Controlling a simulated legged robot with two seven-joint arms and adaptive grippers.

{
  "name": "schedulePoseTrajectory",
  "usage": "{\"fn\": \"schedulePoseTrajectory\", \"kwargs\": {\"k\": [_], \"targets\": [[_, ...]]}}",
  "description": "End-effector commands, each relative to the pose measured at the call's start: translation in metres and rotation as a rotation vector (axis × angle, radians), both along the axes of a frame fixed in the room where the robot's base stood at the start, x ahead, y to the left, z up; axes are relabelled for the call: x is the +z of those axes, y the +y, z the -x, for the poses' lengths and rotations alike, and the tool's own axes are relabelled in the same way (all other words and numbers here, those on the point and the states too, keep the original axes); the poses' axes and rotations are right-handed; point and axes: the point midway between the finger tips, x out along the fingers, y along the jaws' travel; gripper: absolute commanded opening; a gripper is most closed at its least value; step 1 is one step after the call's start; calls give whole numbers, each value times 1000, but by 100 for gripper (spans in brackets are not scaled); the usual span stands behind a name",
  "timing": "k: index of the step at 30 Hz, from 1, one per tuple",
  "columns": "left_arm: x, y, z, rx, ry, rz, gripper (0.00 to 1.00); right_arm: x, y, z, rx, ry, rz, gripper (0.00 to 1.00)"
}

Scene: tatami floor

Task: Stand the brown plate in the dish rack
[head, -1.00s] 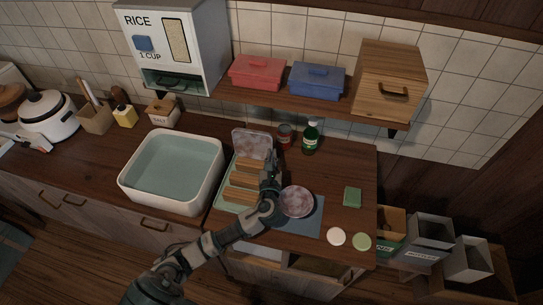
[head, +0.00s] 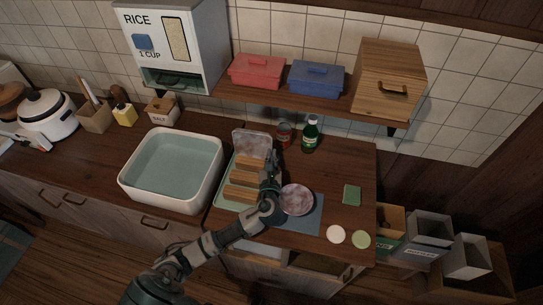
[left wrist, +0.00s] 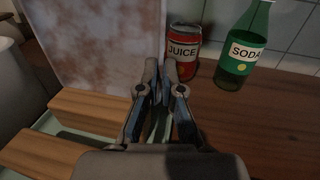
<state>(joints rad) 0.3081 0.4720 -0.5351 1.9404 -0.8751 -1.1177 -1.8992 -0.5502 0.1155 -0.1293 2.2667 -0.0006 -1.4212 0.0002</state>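The brown plate (head: 250,143) is a squarish, mottled brown-and-white slab. It stands nearly upright at the back of the dish rack (head: 226,188), a pale green tray with wooden bars. In the left wrist view the plate (left wrist: 95,40) fills the upper left behind the wooden bars (left wrist: 95,106); its lower edge is hidden. My left gripper (head: 271,157) is at the plate's right edge. In the left wrist view its fingertips (left wrist: 160,68) are close together with a narrow gap, in line with that edge. I cannot tell whether they touch or pinch it. My right gripper is not in view.
A juice can (head: 284,134) and a green soda bottle (head: 311,136) stand close to the right of the plate. A mottled round bowl (head: 296,200) sits on a blue mat (head: 310,222) by my wrist. A sink basin (head: 171,170) is left; a shelf (head: 300,107) overhangs behind.

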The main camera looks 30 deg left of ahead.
Motion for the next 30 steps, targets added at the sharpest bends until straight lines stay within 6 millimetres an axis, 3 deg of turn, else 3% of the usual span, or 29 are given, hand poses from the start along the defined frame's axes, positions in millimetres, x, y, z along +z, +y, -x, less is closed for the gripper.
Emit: {"fn": "schedulePoseTrajectory", "kwargs": {"k": [9,13,23,26,30], "targets": [[-5,-1,0,-1,4,-1,0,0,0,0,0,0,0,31],[-6,-1,0,-1,5,-1,34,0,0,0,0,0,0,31],[-8,-3,1,-3,11,0,35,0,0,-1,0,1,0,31],[-9,-7,9,-5,12,1,35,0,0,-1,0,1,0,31],[-10,-19,34,-6,12,3,35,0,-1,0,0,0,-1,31]]}}
